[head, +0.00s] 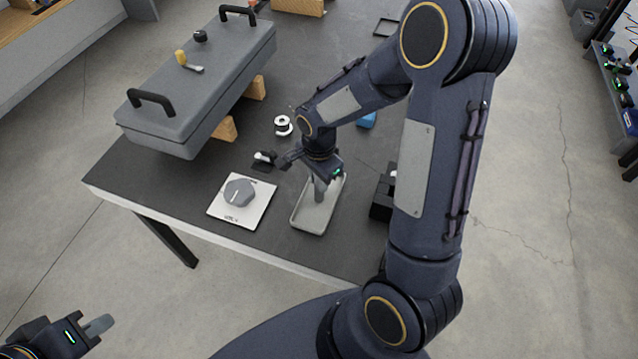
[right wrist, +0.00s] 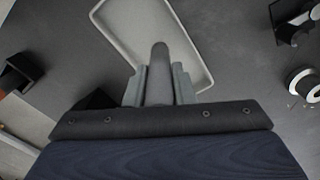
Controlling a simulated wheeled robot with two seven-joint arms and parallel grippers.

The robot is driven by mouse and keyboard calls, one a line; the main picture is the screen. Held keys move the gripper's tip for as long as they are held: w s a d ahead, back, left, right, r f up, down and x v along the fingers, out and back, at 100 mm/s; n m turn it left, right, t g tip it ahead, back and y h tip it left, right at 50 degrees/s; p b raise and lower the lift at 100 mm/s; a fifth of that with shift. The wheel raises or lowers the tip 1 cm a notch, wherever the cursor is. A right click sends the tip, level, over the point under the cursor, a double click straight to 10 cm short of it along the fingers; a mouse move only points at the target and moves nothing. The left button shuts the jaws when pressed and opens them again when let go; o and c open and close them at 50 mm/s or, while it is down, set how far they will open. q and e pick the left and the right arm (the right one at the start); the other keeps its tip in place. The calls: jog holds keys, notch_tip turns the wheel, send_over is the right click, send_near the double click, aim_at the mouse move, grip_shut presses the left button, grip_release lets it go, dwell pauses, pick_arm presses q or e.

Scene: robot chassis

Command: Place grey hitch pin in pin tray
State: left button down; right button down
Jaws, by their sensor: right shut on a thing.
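The grey hitch pin (right wrist: 159,76) is between the two fingers of my right gripper (right wrist: 158,88) in the right wrist view, its rounded end pointing out past them. In the head view my right gripper (head: 320,188) points down over the pale grey pin tray (head: 311,219). The tray also shows in the right wrist view (right wrist: 127,22), beyond the pin. I cannot tell whether the pin touches the tray floor. My left gripper (head: 98,326) is off the table at the lower left, and its finger gap is not clear.
A grey hexagonal part (head: 239,191) lies on a white plate (head: 222,208) left of the tray. A black holder (head: 382,204) stands to the right. A white spool (head: 283,124) is behind. A long grey case (head: 205,85) rests on wooden blocks at the back left.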

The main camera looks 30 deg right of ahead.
jog(key=shift+f, duration=0.2)
jog(key=c, duration=1.2)
grip_release()
jog(key=shift+c, duration=0.2)
